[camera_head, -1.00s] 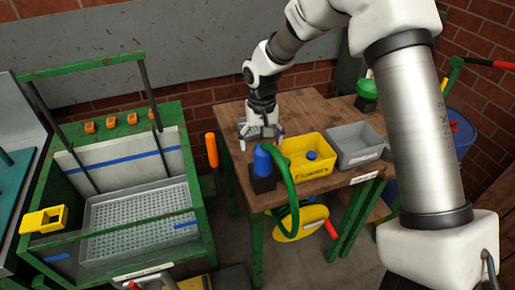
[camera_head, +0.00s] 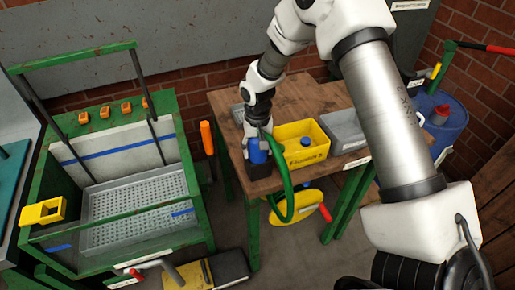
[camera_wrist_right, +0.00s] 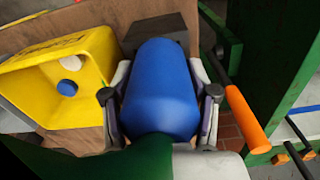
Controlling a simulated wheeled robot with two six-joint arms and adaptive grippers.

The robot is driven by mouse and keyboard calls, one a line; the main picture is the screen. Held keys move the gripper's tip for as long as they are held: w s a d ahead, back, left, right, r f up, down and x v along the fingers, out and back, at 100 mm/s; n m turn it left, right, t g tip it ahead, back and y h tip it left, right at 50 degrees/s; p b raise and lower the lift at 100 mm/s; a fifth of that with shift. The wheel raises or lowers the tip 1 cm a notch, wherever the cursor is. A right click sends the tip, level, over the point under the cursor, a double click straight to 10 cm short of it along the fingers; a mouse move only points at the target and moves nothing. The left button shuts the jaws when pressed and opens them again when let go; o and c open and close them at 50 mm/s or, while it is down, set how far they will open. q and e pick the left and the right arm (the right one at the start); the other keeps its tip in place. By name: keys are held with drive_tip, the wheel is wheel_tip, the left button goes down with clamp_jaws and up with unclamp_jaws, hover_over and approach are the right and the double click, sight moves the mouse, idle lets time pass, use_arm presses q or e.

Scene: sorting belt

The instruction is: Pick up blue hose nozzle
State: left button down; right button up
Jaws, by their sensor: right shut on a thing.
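The blue hose nozzle (camera_head: 259,151) stands at the left front edge of the wooden table, over a dark block holder. It also shows large in the right wrist view (camera_wrist_right: 160,90), with the dark block (camera_wrist_right: 160,33) just beyond it. A green hose (camera_head: 284,180) runs from it and loops down past the table edge. My right gripper (camera_head: 257,143) is at the nozzle, and in the wrist view its fingers (camera_wrist_right: 160,98) lie on both sides of the blue body, shut on it. My left gripper is not in view.
A yellow bin (camera_head: 301,146) with a blue item inside stands right of the nozzle, with a grey bin (camera_head: 343,132) beyond. A green-framed sink station (camera_head: 130,205) is at left, with an orange handle (camera_head: 207,138) between it and the table.

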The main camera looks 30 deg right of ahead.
wheel_tip(320, 180, up, 10)
drive_tip(key=shift+r+b, duration=0.1)
drive_tip(key=shift+b, duration=0.7)
drive_tip(key=o, duration=0.3)
